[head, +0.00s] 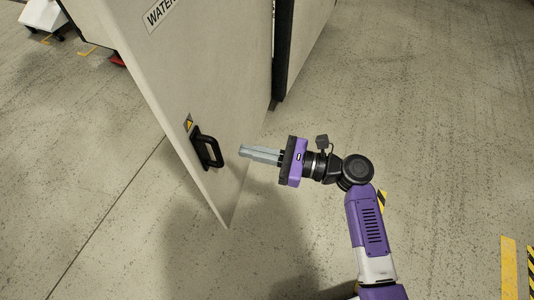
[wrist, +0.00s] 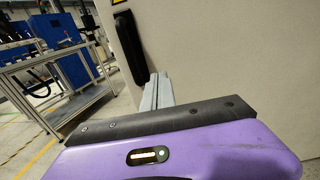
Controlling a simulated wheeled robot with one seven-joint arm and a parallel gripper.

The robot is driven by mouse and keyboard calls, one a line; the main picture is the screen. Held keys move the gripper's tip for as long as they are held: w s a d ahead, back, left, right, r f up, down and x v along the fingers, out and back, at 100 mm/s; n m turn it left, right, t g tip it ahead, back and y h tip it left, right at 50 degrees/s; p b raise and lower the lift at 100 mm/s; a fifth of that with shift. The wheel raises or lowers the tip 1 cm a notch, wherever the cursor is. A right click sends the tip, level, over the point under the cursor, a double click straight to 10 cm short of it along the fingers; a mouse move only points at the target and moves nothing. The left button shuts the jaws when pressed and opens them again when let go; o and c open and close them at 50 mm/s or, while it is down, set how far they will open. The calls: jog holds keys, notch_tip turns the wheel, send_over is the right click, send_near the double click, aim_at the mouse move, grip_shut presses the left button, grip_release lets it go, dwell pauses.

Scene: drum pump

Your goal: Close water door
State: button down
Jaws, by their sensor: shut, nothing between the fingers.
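The water door (head: 225,60) is a pale panel with a cut-off "WATER" label at its top. It stands swung open, with its free edge toward the lower left in the head view. Its black handle (head: 208,151) sits near that edge, below a small yellow warning sticker. My gripper (head: 243,151) is shut and empty, just right of the handle in the head view, with a small gap showing. In the wrist view the door (wrist: 215,50) fills the right side, and the handle (wrist: 130,47) stands above and left of my grey fingers (wrist: 156,84). Contact cannot be told there.
Behind the door stands a dark-edged cabinet panel (head: 300,35). The grey floor (head: 440,110) to the right is clear, with yellow and striped floor markings (head: 509,265) at the lower right. In the wrist view, a blue machine and metal-framed bench (wrist: 60,85) stand at left.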

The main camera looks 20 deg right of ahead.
jog(key=x, duration=0.7)
jog(key=shift+b, duration=0.45)
jog(key=shift+w+a, duration=0.1)
jog(key=shift+a, duration=0.1)
